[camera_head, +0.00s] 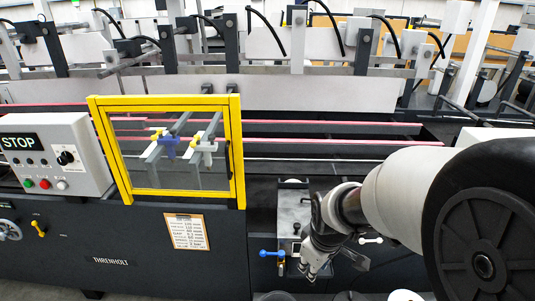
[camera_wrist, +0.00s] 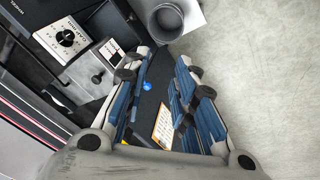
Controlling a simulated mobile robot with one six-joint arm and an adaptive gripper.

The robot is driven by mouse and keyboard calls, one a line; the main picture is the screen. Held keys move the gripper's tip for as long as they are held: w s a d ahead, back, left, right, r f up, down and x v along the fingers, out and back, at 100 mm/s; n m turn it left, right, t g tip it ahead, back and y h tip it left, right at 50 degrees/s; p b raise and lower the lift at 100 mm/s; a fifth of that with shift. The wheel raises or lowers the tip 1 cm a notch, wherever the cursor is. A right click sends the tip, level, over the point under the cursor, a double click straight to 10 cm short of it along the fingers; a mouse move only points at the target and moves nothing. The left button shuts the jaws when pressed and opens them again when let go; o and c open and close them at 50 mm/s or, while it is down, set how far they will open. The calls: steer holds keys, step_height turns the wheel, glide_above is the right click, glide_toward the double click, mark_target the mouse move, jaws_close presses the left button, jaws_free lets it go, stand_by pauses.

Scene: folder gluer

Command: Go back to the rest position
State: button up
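My gripper (camera_head: 334,268) hangs at the front of the dark machine, to the right of the yellow-framed clear guard. In the wrist view my gripper (camera_wrist: 167,62) has its two blue-padded fingers spread apart. Nothing is held between them. Through the gap I see the dark machine front, a blue lever knob (camera_wrist: 146,86) and part of a clipboard sheet (camera_wrist: 162,125). My arm reaches in from the right in the head view and hides part of the machine.
The yellow-framed guard (camera_head: 168,150) appears shut. A STOP control box (camera_head: 55,155) stands at left. A blue-handled lever (camera_head: 268,253) is just left of my gripper. A grey bin (camera_wrist: 165,20) stands on the floor. Bare floor (camera_wrist: 265,80) lies right in the wrist view.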

steer(key=s+d+r+m, duration=0.1)
steer(key=s+r+m, duration=0.3)
steer(key=s, duration=0.6)
steer(key=s+d+r+m+t, duration=0.1)
steer(key=s+r+m, duration=0.3)
steer(key=s+r, duration=0.5)
steer(key=shift+s+d, duration=0.5)
steer(key=shift+s, duration=0.1)
